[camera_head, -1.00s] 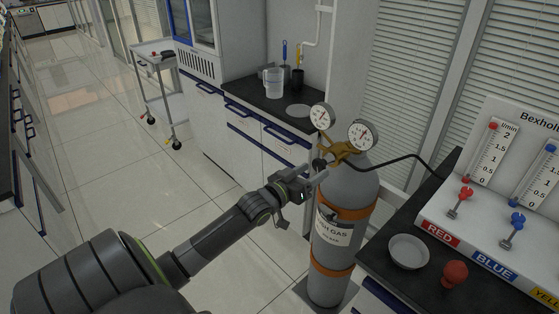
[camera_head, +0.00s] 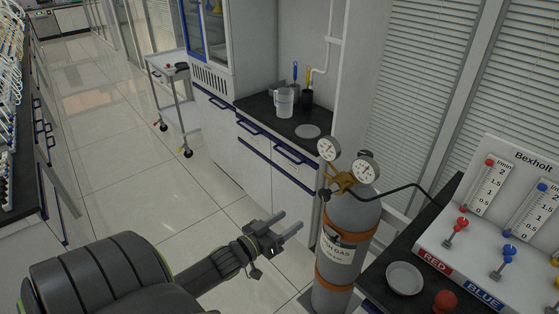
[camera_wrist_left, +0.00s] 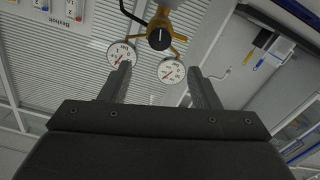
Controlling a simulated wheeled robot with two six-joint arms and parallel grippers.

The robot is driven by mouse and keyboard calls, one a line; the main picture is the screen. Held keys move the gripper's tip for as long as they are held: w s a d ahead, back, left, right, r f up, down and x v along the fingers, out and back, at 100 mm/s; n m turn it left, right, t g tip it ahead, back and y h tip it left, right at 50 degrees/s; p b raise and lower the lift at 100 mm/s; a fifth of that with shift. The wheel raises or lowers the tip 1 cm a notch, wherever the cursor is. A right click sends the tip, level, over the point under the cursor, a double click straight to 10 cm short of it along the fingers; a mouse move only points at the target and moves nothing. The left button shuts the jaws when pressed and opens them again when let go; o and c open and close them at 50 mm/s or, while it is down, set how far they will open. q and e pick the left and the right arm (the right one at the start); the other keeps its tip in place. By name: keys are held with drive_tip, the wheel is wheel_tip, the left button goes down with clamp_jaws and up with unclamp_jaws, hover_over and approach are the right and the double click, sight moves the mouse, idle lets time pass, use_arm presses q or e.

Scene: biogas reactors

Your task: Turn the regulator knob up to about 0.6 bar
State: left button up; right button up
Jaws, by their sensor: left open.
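The brass regulator (camera_head: 341,182) sits on top of the grey gas cylinder (camera_head: 352,218). Its black knob (camera_head: 325,196) faces my left arm; in the left wrist view the knob (camera_wrist_left: 159,38) carries a white mark pointing along the picture's vertical. Two round gauges, one on the left (camera_head: 329,149) and one on the right (camera_head: 366,167), stand above the regulator. Their needles show, but the scales are too small to read surely. My left gripper (camera_head: 291,221) is open and empty, apart from the knob, left of and below it. My right gripper is not in view.
A black hose (camera_head: 410,187) runs from the regulator to the flowmeter panel (camera_head: 520,165). The bench at the right holds a white dish (camera_head: 404,278) and a red knob (camera_head: 446,301). A counter (camera_head: 270,118) stands behind. The floor at left is clear.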

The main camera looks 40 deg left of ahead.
use_arm(q)
drive_tip(key=shift+s+a+f, duration=0.1)
drive_tip(key=shift+s, duration=0.95)
drive_tip(key=s+a+f+g+y, duration=0.1)
drive_tip(key=s+f+g, duration=0.25)
drive_tip(key=f, duration=0.65)
drive_tip(key=s+a+f+g+y+b, duration=0.15)
drive_tip(key=s+f, duration=0.35)
drive_tip(key=f, duration=0.6)
drive_tip(key=s+f+g+y, duration=0.2)
drive_tip(key=s+f+g, duration=0.2)
drive_tip(key=f, duration=0.6)
drive_tip(key=s+d+f+g+h, duration=0.1)
drive_tip(key=s+d+f+g, duration=0.3)
drive_tip(key=s+f, duration=0.4)
drive_tip(key=s+d+f+m+g+h, duration=0.1)
drive_tip(key=s+d+f+g, duration=0.2)
drive_tip(key=s+d+f, duration=0.4)
drive_tip(key=s+f, duration=0.1)
drive_tip(key=s, duration=0.7)
drive_tip(key=shift+s+d+f+m+g+b, duration=0.2)
drive_tip(key=shift+m+g+b, duration=0.1)
drive_tip(key=shift+g+b, duration=0.1)
drive_tip(key=shift+c, duration=0.5)
